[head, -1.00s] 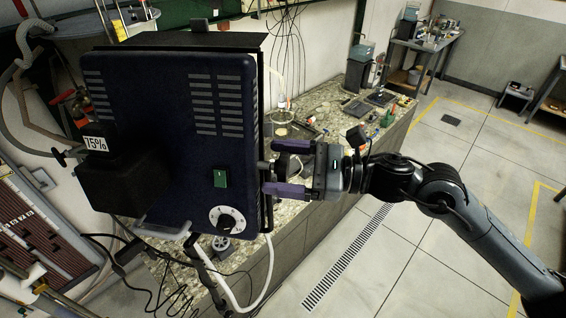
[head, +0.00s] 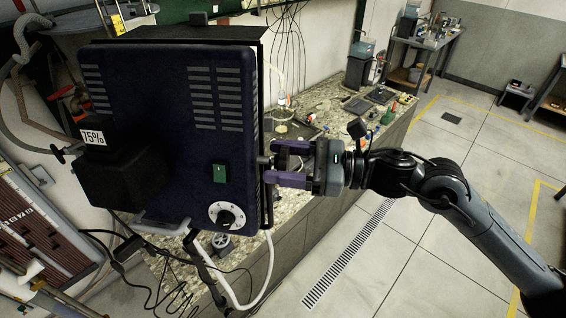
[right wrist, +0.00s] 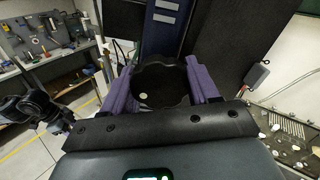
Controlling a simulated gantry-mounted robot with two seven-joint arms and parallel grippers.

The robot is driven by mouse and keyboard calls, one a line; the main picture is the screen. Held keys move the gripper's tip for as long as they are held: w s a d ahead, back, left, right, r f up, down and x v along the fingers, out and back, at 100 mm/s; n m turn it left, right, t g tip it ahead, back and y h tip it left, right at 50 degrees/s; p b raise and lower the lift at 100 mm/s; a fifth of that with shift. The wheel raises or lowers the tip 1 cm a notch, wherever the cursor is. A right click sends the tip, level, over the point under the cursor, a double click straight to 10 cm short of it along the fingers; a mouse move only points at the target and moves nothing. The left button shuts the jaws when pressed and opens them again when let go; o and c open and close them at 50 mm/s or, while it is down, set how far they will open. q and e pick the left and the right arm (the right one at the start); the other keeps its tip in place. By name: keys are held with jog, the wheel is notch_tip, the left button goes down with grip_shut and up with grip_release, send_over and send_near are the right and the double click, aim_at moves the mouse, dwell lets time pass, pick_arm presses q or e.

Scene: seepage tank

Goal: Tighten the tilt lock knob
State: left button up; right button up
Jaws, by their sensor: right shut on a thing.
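The tilt lock knob (right wrist: 160,84) is black, round and lobed. In the right wrist view it sits between the two purple fingers of my right gripper (right wrist: 161,85), which touch its sides. In the head view my right gripper (head: 275,163) reaches in from the right, at the right edge of the dark blue box-shaped unit (head: 200,130). Its fingers are shut on the knob, and they hide most of it there. My left gripper does not show in the head view.
The unit's front has a green switch (head: 219,173), a white dial (head: 227,216) and a black block labelled 75% (head: 125,175). Behind is a stone-topped bench (head: 330,95) with small items. Cables hang below the unit.

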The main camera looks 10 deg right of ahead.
jog(key=m+b, duration=0.2)
jog(key=shift+m, duration=0.3)
jog(key=shift+r+m+b, duration=0.1)
jog(key=shift+m+b, duration=0.9)
jog(key=shift+m, duration=0.8)
jog(key=o, duration=1)
jog(key=shift+o, duration=0.2)
jog(key=shift+d, duration=0.15)
jog(key=shift+s+d, duration=0.1)
jog(key=shift+d, duration=0.2)
jog(key=b+v, duration=0.3)
jog(key=v, duration=0.7)
jog(key=shift+b, duration=0.3)
